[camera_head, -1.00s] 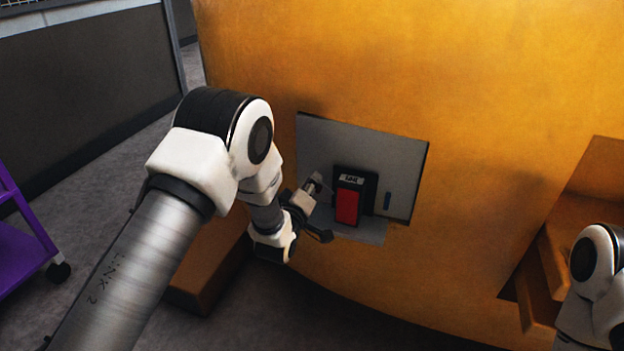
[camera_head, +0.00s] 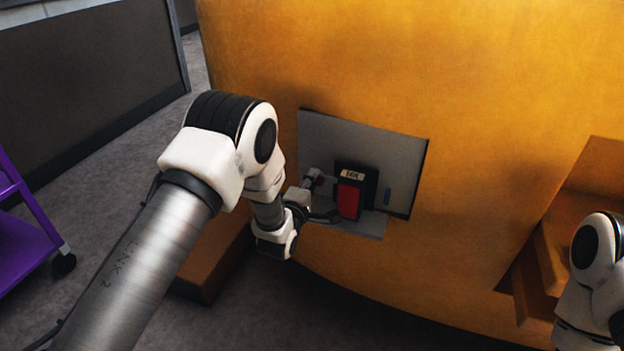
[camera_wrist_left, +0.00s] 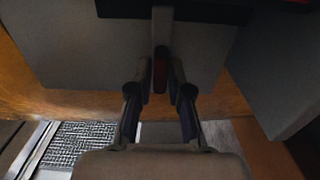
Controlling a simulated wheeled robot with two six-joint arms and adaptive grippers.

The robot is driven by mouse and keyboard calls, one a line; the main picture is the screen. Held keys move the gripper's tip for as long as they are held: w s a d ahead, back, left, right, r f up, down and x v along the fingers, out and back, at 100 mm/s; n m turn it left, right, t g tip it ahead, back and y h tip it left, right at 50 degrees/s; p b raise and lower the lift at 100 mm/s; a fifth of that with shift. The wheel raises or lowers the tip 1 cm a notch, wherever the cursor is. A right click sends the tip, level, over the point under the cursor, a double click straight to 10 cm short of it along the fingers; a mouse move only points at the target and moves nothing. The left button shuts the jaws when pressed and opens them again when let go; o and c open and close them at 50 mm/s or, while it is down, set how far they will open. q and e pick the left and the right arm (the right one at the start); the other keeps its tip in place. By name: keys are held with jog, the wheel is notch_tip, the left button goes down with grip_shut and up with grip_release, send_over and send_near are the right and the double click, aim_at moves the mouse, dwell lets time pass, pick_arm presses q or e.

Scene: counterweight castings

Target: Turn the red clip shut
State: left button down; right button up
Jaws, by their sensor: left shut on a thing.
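The red clip (camera_wrist_left: 160,72) shows in the left wrist view as a small dark red piece between my fingertips, below a grey bar. My left gripper (camera_wrist_left: 160,84) is shut on it, one finger on each side. In the head view my left gripper (camera_head: 318,208) is at the grey recess, just left of a black box (camera_head: 371,186) with a red front (camera_head: 348,200). The clip is small and mostly hidden there, so I cannot tell its angle. My right gripper is out of view; only part of that arm shows at the lower right.
The recess (camera_head: 403,160) is a grey plate with a small ledge (camera_head: 368,230), set in a large yellow casting (camera_head: 500,90). A brown block (camera_head: 205,282) lies on the floor below. A purple cart (camera_head: 25,240) stands at the left. A stepped opening (camera_head: 590,190) is at the right.

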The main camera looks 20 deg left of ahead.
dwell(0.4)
pick_arm(q)
jog(key=c, duration=1.2)
grip_release()
jog(key=s, duration=1.2)
jog(key=shift+a, duration=0.2)
